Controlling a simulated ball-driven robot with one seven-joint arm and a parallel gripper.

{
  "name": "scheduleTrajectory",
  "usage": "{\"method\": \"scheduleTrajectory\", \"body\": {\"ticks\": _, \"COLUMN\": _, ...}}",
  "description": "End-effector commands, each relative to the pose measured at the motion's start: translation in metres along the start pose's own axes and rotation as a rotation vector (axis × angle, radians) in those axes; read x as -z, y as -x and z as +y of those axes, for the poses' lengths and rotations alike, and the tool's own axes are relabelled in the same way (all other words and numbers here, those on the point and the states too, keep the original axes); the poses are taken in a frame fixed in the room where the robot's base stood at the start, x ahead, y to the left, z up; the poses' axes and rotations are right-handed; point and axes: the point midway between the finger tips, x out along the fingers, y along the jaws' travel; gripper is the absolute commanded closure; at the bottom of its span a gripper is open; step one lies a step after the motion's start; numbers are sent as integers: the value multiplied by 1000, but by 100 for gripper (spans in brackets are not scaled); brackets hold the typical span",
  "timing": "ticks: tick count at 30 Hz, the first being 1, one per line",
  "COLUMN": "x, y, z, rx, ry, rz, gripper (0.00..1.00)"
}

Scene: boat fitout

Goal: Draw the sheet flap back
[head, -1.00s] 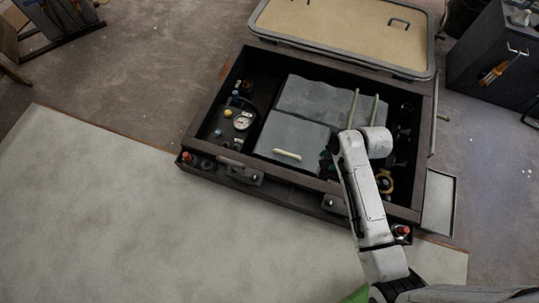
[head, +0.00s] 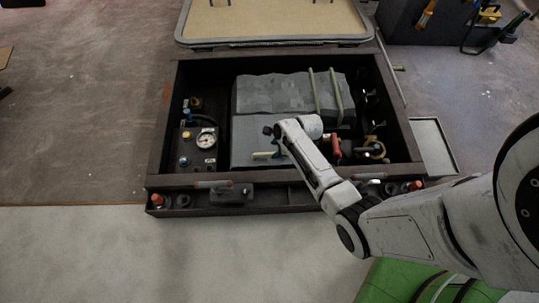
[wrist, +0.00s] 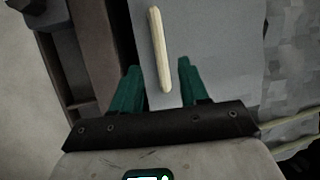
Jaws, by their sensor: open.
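In the wrist view the bar (wrist: 158,45) runs along the grey flap (wrist: 205,35), ahead of and between my fingers. My gripper (wrist: 159,68) is open, with green fingers on either side of the bar's lower end. In the head view my gripper (head: 275,143) is over the flap at the bar's right end, partly hidden by my wrist. I cannot tell whether the fingers touch the flap.
A rumpled grey sheet (head: 275,94) lies behind, with two pale rods (head: 325,95) across it. A gauge panel (head: 205,141) stands left. A red-handled tool (head: 335,147) and a yellow ring (head: 374,148) are right. The dark box rim (head: 160,140) surrounds all. The tan lid (head: 275,20) lies open behind.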

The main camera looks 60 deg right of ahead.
Motion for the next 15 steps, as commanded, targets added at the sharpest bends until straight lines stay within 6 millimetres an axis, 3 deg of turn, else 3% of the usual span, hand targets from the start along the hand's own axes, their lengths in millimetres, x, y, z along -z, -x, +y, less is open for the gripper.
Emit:
{"method": "scheduleTrajectory", "body": {"ticks": 1, "x": 3, "y": -16, "z": 1, "rx": -1, "ry": 0, "rz": 1, "gripper": 56}}
{"method": "scheduleTrajectory", "body": {"ticks": 6, "x": 2, "y": -41, "z": 1, "rx": 0, "ry": 2, "rz": 0, "gripper": 56}}
{"method": "scheduleTrajectory", "body": {"ticks": 15, "x": 0, "y": -59, "z": 0, "rx": 0, "ry": 1, "rz": 0, "gripper": 56}}
